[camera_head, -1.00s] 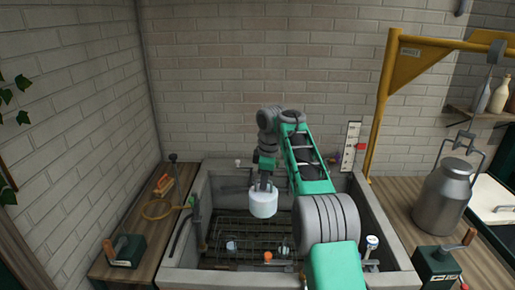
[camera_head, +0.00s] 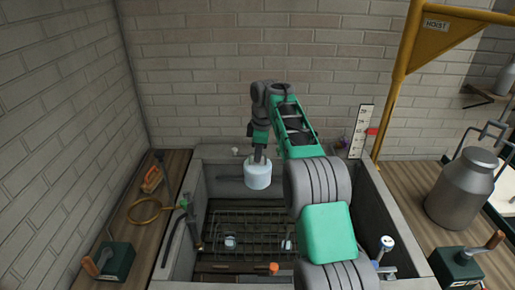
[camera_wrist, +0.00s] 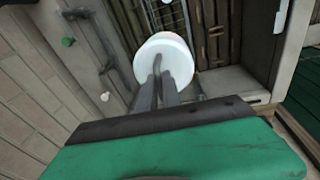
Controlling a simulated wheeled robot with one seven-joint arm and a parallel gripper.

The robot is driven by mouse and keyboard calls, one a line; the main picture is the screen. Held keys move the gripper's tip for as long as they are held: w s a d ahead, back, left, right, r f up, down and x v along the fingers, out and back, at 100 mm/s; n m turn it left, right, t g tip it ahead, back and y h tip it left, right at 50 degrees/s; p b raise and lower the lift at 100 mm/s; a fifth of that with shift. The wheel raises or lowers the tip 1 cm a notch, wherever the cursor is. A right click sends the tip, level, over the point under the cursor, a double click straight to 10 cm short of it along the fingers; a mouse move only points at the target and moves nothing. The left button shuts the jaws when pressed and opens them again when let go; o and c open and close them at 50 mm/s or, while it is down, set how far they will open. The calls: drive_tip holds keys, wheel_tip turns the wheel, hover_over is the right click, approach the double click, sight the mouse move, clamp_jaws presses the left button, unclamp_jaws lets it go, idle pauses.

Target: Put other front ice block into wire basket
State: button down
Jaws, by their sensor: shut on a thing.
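A white, cylinder-shaped block (camera_head: 257,176) hangs upright from my gripper (camera_head: 259,157), above the far part of the grey stone trough (camera_head: 180,232). In the wrist view my gripper's fingers (camera_wrist: 158,78) are shut on this white block (camera_wrist: 170,50), and its round top faces the camera. The wire basket (camera_head: 262,222) is low in the trough, below and nearer than the block. Small pale blocks (camera_head: 230,241) show at the basket's near side, another (camera_head: 287,244) partly beside my arm. My arm hides the trough's right part.
An orange-ended bar (camera_head: 273,268) crosses the trough's near part. A hose fitting (camera_head: 186,204) is on the left wall, a blue-white knob (camera_head: 387,242) on the right. A measuring board (camera_head: 361,130) and yellow hoist (camera_head: 420,50) stand behind right. A metal churn (camera_head: 463,190) stands right.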

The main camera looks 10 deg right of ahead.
wheel_tip(320, 180, down, 43)
drive_tip(key=b, duration=2)
drive_tip(key=shift+b, duration=0.35)
drive_tip(key=shift+f, duration=0.1)
drive_tip(key=c, duration=1.5)
unclamp_jaws()
drive_tip(key=shift+o, duration=0.6)
drive_tip(key=shift+s+f, duration=0.1)
drive_tip(key=shift+f, duration=0.05)
drive_tip(key=o, duration=0.5)
drive_tip(key=shift+r, duration=0.2)
wheel_tip(320, 180, up, 12)
drive_tip(key=p, duration=0.5)
